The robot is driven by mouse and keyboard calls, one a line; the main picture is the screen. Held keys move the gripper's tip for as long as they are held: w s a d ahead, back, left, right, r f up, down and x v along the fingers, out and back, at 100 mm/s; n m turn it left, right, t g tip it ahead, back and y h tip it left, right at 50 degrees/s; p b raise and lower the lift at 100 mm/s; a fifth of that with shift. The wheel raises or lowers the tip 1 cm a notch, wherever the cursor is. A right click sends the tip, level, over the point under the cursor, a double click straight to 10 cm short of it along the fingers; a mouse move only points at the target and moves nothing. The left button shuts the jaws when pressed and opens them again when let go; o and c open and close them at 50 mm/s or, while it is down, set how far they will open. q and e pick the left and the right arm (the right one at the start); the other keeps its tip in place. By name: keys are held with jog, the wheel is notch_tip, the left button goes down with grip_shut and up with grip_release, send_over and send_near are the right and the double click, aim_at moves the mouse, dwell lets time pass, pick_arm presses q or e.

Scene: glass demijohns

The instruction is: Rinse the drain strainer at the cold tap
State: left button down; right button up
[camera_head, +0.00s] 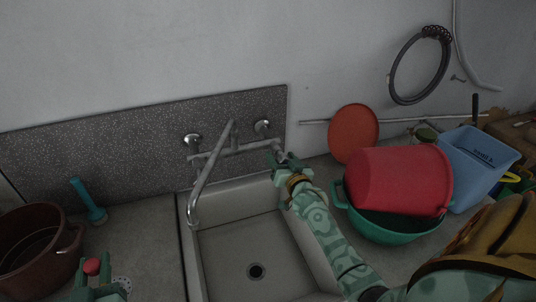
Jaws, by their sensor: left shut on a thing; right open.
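My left gripper (93,268) is at the bottom left, over the counter left of the sink. It is shut on the drain strainer, a pale perforated disc (121,284) showing at the gripper's right side. A small red round part (92,267) shows between the fingertips; its join to the disc is hidden. The wall tap (212,172) has a long spout over the sink's left side and two round handles, left (192,140) and right (263,127). No hot or cold mark is readable, and I see no water. My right gripper (283,162) is open near the tap's right end.
The sink (235,250) is empty, with a dark drain hole (256,271). A brown pot (38,245) and blue brush (92,206) stand left. Right are a red bucket (400,181) on a green basin (386,228), an orange disc (354,132) and a blue container (476,165).

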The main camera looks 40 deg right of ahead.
pick_arm(q)
jog(key=shift+r, duration=0.4)
pick_arm(e)
jog(key=v, duration=1)
jog(key=shift+s, duration=0.4)
pick_arm(q)
jog(key=shift+p, duration=0.3)
pick_arm(e)
jog(key=shift+r, duration=0.1)
